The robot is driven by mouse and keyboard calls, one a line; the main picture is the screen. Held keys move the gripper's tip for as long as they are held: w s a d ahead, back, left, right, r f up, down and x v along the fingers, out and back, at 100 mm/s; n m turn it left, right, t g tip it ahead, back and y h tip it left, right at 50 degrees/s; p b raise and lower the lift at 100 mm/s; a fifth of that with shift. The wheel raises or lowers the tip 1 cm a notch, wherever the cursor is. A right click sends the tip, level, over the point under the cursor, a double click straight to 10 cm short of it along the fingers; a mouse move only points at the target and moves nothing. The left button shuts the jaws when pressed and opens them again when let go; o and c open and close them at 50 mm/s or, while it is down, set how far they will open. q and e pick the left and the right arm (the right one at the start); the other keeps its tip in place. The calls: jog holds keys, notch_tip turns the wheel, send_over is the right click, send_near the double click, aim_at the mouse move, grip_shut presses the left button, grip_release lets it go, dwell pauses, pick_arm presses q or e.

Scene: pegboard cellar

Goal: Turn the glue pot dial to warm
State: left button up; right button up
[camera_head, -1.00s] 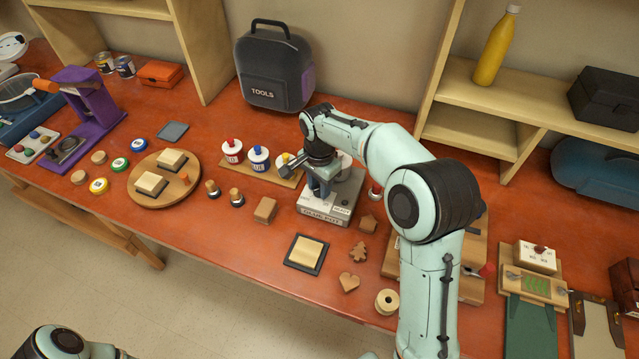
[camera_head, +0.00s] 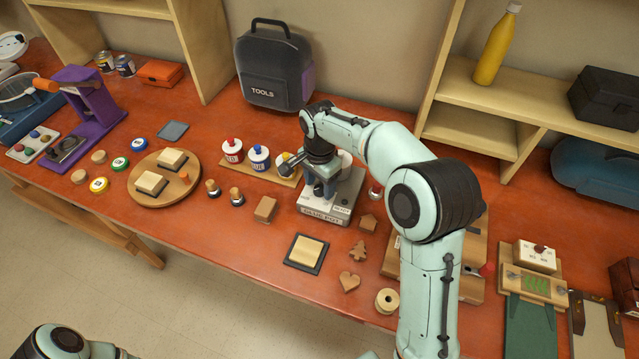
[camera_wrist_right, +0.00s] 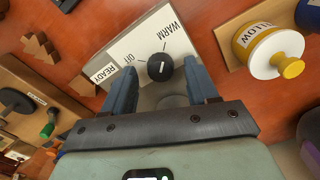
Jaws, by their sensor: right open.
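The glue pot (camera_head: 325,213) is a grey box with a "GLUE POT" label on its front, standing mid-bench in the head view. Its dial (camera_wrist_right: 160,67) is a round black knob with a white line, on a pale panel (camera_wrist_right: 140,45) marked OFF, WARM and READY in the right wrist view. The line appears to lie between OFF and WARM; its exact setting is hard to tell. My right gripper (camera_head: 321,188) is over the pot. In the wrist view its open fingers (camera_wrist_right: 158,72) stand either side of the dial, apparently not gripping it. My left gripper is out of view.
Red, blue and yellow glue jars (camera_head: 258,158) stand on a board left of the pot. Wooden shapes (camera_head: 358,250) and a framed pad (camera_head: 306,253) lie in front. A tool bag (camera_head: 273,72) stands behind. Clear bench shows at front left of the pad.

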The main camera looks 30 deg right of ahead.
aim_at(319, 188)
pick_arm(q)
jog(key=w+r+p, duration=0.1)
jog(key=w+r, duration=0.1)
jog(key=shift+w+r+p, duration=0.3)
jog(key=shift+p, duration=0.1)
pick_arm(e)
notch_tip(319, 188, up, 13)
jog(key=shift+f, duration=0.15)
